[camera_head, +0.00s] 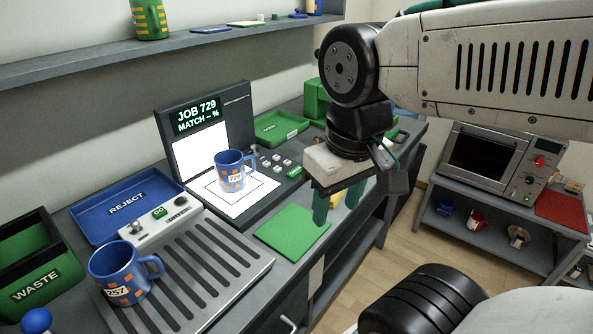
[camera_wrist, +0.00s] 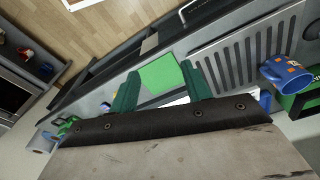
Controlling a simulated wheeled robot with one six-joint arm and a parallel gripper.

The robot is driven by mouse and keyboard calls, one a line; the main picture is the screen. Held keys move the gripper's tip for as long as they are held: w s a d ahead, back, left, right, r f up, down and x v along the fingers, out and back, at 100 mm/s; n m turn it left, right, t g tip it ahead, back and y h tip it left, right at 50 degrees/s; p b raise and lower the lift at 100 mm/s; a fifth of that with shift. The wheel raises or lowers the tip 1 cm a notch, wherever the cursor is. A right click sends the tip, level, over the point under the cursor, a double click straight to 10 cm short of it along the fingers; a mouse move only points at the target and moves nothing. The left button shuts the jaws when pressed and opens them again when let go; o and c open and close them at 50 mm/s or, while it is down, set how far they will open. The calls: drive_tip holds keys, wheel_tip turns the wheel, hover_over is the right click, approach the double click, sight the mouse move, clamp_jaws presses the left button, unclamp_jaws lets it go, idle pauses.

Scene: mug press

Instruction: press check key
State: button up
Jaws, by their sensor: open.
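The checking station has a dark screen (camera_head: 197,116) reading "JOB 729 MATCH – %". A blue mug with orange squares (camera_head: 232,172), tagged 729, stands upright on its white pad (camera_head: 235,206). Several small pale keys and a green key (camera_head: 294,172) sit right of the pad; the green key's lettering is too small to read surely. My gripper (camera_head: 338,200) hangs right of the keys, above and beyond the bench's front edge, apart from them. Its green fingers are open and empty; they also show in the wrist view (camera_wrist: 163,88), with the keys not clearly visible there.
A second blue mug (camera_head: 122,275), tagged 257, stands on the slatted plate (camera_head: 205,262) at front left. A blue REJECT tray (camera_head: 110,204), green WASTE bin (camera_head: 38,277) and green tray (camera_head: 281,128) line the bench. A flat green mat (camera_head: 291,233) lies bare near the front edge.

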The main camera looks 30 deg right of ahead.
clamp_jaws()
idle(1.4)
